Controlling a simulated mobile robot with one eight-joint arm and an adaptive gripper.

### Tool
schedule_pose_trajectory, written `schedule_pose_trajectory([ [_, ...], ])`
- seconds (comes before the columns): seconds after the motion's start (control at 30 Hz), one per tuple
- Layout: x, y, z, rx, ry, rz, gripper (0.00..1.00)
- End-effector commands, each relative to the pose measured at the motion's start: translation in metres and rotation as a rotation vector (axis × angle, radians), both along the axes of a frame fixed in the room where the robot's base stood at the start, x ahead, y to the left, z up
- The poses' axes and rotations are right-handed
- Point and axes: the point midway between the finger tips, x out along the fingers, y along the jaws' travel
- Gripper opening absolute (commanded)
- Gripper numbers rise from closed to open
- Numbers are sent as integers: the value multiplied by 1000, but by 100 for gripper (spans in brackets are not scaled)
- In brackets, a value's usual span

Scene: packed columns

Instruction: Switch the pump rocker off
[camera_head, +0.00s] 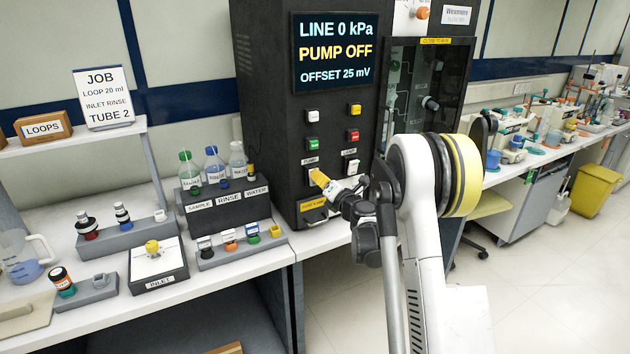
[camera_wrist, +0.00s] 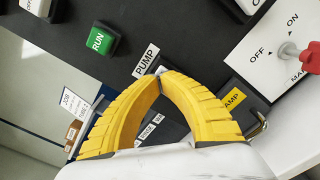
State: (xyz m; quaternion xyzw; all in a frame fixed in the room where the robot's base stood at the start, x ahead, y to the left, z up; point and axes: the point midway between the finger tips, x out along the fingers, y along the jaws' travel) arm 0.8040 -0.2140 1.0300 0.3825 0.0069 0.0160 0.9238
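The pump rocker (camera_head: 312,174) is on the front of the black cabinet, under the PUMP label (camera_head: 310,160). It is mostly hidden by my yellow fingertips, so I cannot read its position. My gripper (camera_head: 318,178) is at the rocker, touching or very close to it. The screen (camera_head: 336,53) reads LINE 0 kPa, PUMP OFF, OFFSET 25 mV.
A green RUN button (camera_wrist: 99,40) is above the PUMP label. A lamp rocker (camera_head: 352,167) sits to the right of my gripper. A main switch plate (camera_wrist: 285,45) with a red-tipped lever is nearby. Bottles (camera_head: 213,168) and a rack stand left on the bench.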

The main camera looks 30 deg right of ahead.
Motion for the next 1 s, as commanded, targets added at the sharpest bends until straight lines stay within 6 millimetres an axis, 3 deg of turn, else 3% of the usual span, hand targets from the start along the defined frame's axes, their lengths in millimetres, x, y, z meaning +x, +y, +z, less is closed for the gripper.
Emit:
schedule_pose_trajectory([
  [0.6, -55, -3, -1, 0, 0, -1, 0],
  [1.0, -63, -2, 0, 0, -1, -1, 0],
])
